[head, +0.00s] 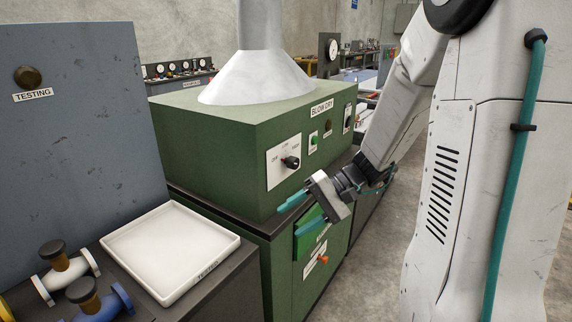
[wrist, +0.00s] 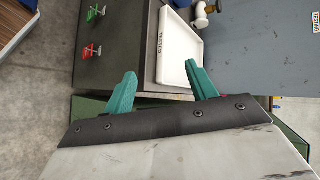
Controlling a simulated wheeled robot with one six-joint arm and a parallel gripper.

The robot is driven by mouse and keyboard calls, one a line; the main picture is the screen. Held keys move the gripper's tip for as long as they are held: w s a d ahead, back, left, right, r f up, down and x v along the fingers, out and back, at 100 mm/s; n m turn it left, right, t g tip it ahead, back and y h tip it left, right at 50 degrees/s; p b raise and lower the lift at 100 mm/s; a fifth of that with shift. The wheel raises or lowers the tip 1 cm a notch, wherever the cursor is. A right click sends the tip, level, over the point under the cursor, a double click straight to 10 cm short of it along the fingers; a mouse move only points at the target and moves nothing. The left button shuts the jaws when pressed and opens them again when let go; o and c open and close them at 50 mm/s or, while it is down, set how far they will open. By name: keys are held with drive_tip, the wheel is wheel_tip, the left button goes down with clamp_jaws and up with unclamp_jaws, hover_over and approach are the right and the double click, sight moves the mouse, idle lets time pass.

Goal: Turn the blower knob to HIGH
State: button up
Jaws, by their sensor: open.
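The blower knob (head: 291,162) is a small black knob on a white plate (head: 276,172) with OFF, LOW and HIGH marks. The plate is on the front of the green BLOW DRY cabinet (head: 215,150). The knob's pointer is too small to read for certain. My gripper (head: 289,215) is open and empty, its teal fingers apart, below the knob and clear of it. The open fingers also show in the wrist view (wrist: 161,73), where the knob is not in view.
A white hood (head: 258,80) stands on the cabinet. A green button (head: 313,140) is right of the knob plate. A white tray (head: 170,250) and flanged pieces, one blue (head: 108,303), lie on the dark bench at left, beside a grey TESTING panel (head: 80,130).

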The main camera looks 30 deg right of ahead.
sight(297, 164)
drive_tip(key=w+d+n+t+h, duration=0.2)
drive_tip(key=w+d+t+h, duration=0.2)
drive_tip(key=w+d+t, duration=1.05)
drive_tip(key=shift+g, duration=0.75)
drive_tip(key=w, duration=0.2)
drive_tip(key=w+a, duration=0.1)
drive_tip(key=w, duration=0.3)
drive_tip(key=shift+w+a+r, duration=0.15)
drive_tip(key=shift+w+r, duration=0.15)
drive_tip(key=shift+r, duration=0.05)
drive_tip(key=c, duration=1)
